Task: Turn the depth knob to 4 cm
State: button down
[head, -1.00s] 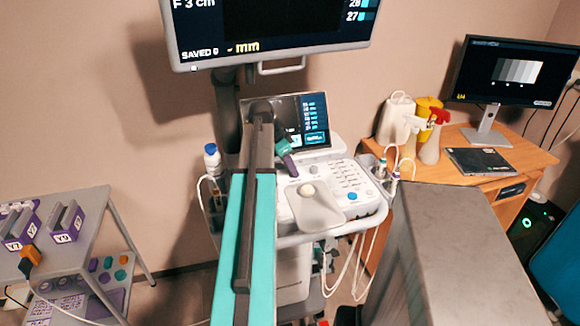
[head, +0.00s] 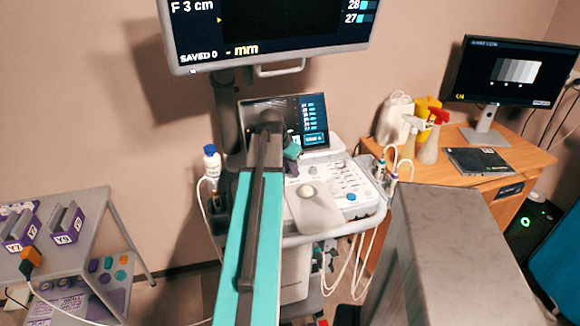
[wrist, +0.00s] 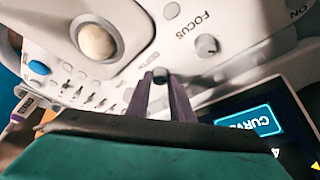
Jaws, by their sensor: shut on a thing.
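The depth knob (wrist: 160,75) is a small dark knob beside the printed word "DEPTH" on the white console. My gripper (wrist: 162,85) has its two purple fingers shut on it, one on each side. In the head view my gripper (head: 291,166) is low over the console panel, and my arm hides much of the panel's left part; I cannot make out the knob there. The big monitor (head: 270,52) above, cut off at the top, reads "F 3 cm".
The focus knob (wrist: 207,44) and trackball (wrist: 97,42) are close by on the panel. The console touchscreen (head: 314,125) rises just behind my gripper. Bottles stand on the wooden desk (head: 455,160) at right. A grey cart (head: 85,205) is at left.

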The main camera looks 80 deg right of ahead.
jog(key=shift+w+r+n+t, duration=0.15)
jog(key=shift+n+t, duration=0.35)
jog(key=shift+n, duration=0.6)
jog(key=c, duration=1.6)
grip_release()
jog(key=shift+d, duration=0.1)
jog(key=shift+o, duration=0.2)
jog(key=shift+v, duration=1)
jog(key=shift+a+b+v, duration=0.2)
jog(key=shift+b+v, duration=0.1)
jog(key=shift+v, duration=2.35)
